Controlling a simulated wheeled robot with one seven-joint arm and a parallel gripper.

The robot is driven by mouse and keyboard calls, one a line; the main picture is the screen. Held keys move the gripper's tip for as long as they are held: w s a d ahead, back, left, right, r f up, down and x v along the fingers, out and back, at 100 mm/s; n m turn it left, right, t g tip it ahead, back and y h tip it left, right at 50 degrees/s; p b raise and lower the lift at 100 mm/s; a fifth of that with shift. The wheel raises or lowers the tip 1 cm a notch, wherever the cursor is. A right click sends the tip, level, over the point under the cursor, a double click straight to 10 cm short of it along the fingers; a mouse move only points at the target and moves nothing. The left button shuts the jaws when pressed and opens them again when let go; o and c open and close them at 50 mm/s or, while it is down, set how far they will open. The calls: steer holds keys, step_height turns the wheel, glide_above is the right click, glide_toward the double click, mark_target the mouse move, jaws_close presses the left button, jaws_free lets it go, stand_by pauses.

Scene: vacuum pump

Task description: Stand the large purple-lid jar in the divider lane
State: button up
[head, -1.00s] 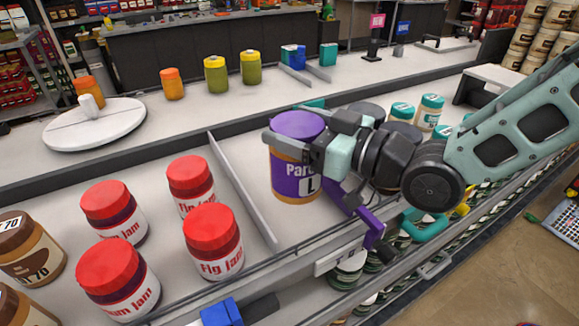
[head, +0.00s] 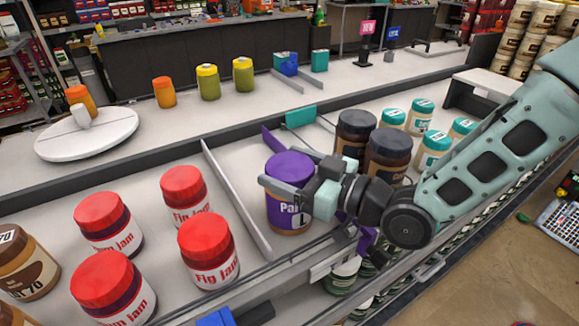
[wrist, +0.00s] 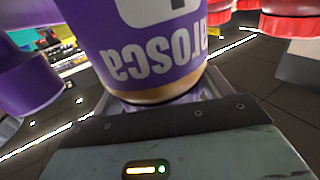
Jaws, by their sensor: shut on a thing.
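The large purple-lid jar (head: 284,214) is upright in my gripper (head: 287,168), whose fingers close around it just below the lid. The jar fills the top of the wrist view (wrist: 155,55), its label upside down there. In the head view it is in the lane between the pale divider (head: 236,198) on its left and the purple divider (head: 270,139) on its right. The purple divider is mostly hidden behind the jar and my arm. The jar's base looks at or very near the shelf; I cannot tell whether it touches.
Several red-lid jam jars (head: 207,248) stand left of the pale divider. Dark-lid jars (head: 388,152) and teal-lid jars (head: 432,150) stand to the right. A teal divider piece (head: 300,117) is behind. The lane behind the held jar looks clear.

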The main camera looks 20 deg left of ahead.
steer(key=o, duration=2)
steer(key=shift+o, duration=0.2)
steer(key=b, duration=0.2)
glide_above(374, 232)
steer(key=s+x, duration=0.1)
steer(key=x, duration=0.3)
steer(key=f+h, duration=0.2)
steer(key=h, duration=0.1)
steer(key=d+f+m+h, duration=0.1)
steer(key=f+h, duration=0.1)
steer(key=h, duration=0.1)
steer(key=shift+f, duration=0.3)
steer(key=d+h, duration=0.1)
steer(key=d+f+m+h, duration=0.1)
steer(key=d+h, duration=0.2)
steer(key=shift+s+d+f+m+t, duration=0.2)
steer(key=shift+s+f+m+t, duration=0.1)
steer(key=shift+s+f, duration=0.1)
steer(key=s+d+r+m+g+h, duration=0.3)
steer(key=s+d+h, duration=0.4)
steer(key=s+d, duration=0.3)
steer(key=s+m+g, duration=0.1)
steer(key=s+m, duration=0.1)
steer(key=s, duration=0.2)
steer(key=shift+d+r+g, duration=0.25)
steer(key=shift+g, duration=0.05)
